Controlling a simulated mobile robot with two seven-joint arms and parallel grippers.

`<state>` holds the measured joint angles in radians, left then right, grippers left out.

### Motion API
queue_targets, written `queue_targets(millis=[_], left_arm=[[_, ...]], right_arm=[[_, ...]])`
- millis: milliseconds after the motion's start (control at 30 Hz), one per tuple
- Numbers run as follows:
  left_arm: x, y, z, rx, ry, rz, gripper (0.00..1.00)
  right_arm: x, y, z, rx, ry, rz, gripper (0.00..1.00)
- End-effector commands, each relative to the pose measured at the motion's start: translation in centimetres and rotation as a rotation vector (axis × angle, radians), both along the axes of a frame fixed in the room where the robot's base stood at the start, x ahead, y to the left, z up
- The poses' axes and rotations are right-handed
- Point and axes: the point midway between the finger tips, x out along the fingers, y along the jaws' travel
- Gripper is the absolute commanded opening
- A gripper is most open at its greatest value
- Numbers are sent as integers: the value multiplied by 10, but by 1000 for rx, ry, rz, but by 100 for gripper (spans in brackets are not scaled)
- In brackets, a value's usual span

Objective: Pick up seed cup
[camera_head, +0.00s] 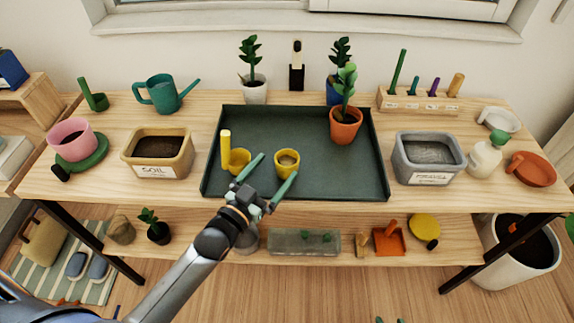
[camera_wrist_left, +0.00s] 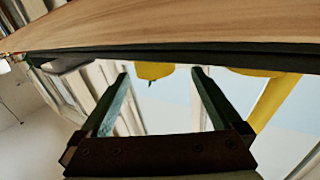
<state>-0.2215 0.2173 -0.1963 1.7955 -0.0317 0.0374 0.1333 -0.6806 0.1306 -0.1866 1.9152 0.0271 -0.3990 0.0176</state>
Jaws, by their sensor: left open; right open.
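A small yellow cup (camera_head: 287,164) with brownish contents, which looks like the seed cup, stands upright on the dark green tray (camera_head: 310,125). My left gripper (camera_head: 278,165) is open, its green fingers reaching toward the cup from the front, one to each side of it in the picture. In the left wrist view the cup (camera_wrist_left: 153,71) shows at the top between the finger tips (camera_wrist_left: 160,74), apart from both. A yellow scoop (camera_head: 238,160) with an upright handle stands just left of the cup. Only the finger tips of my right gripper (camera_head: 389,320) show at the bottom edge, apart.
A soil bin (camera_head: 157,170) is left of the tray and a grey bin (camera_head: 428,177) right. A potted plant (camera_head: 345,126) stands on the tray's back right. A lower shelf (camera_head: 345,229) holds tools and a glass-like box.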

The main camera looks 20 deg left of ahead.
Motion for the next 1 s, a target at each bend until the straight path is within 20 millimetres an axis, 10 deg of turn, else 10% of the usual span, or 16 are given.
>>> queue_targets(millis=[633, 1000], left_arm=[[45, -19, 0, 0, -1, -1, 100], [45, -18, 0, 0, -1, -1, 59]], right_arm=[[2, 0, 2, 1, -5, 1, 50], [3, 0, 2, 1, -6, 1, 50]])
